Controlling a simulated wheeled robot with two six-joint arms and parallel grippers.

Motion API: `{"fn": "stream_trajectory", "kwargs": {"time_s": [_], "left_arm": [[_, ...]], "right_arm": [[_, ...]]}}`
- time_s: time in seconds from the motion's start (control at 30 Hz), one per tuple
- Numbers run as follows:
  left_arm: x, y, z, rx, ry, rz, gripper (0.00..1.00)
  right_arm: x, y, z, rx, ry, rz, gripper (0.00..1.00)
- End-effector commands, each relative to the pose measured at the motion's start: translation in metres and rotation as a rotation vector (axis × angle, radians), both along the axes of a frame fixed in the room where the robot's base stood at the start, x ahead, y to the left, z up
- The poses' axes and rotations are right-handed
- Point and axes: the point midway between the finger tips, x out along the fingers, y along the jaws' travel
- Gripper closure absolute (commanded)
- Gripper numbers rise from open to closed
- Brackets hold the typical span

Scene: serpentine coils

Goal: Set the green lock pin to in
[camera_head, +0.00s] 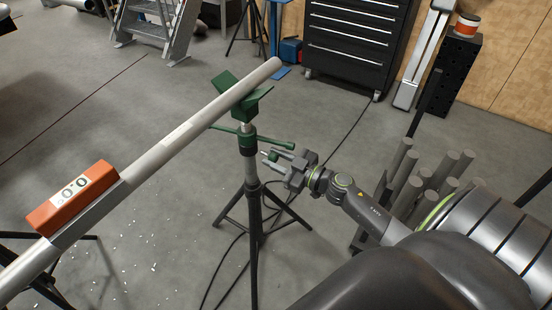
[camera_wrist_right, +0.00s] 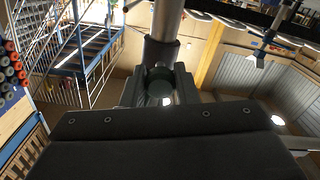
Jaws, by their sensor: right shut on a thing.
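A tripod stand (camera_head: 253,195) with a green V-shaped head (camera_head: 240,97) stands in the middle of the head view. It has a green collar with a crossbar handle (camera_head: 275,144) below the head. My right gripper (camera_head: 271,157) is at the post just under the crossbar, coming from the right, and is shut on the green lock pin. The pin's round dark green end (camera_wrist_right: 160,88) shows between the fingers in the right wrist view, in front of the post (camera_wrist_right: 165,22). The pin's shaft is hidden, so I cannot tell how deep it sits. My left gripper is out of view.
A long grey pipe (camera_head: 170,140) rests in the V-head and slopes down left, with an orange level box (camera_head: 72,198) on it. Upright grey bars (camera_head: 405,170) stand to the right. A black tool cabinet (camera_head: 360,40) is behind. A cable lies on the floor.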

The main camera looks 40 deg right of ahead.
Motion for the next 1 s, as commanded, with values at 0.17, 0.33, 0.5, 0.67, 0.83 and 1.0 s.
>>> {"fn": "stream_trajectory", "kwargs": {"time_s": [0.17, 0.33, 0.5, 0.67, 0.83, 1.0], "left_arm": [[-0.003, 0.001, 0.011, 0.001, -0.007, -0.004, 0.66], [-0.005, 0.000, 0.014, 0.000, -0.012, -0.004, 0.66], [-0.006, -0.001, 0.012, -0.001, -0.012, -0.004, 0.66], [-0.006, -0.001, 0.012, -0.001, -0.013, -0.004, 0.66], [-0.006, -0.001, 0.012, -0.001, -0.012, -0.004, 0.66], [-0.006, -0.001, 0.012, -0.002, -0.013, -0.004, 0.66]], "right_arm": [[0.015, 0.005, 0.004, 0.002, 0.000, -0.003, 1.00], [0.025, 0.010, 0.002, 0.001, 0.001, -0.002, 1.00], [0.026, 0.011, 0.001, 0.000, -0.002, -0.002, 1.00], [0.026, 0.011, 0.001, 0.000, -0.003, -0.001, 0.69], [0.026, 0.011, 0.001, 0.000, -0.002, 0.000, 0.51], [0.025, 0.011, 0.000, 0.000, -0.001, -0.001, 0.51]]}}
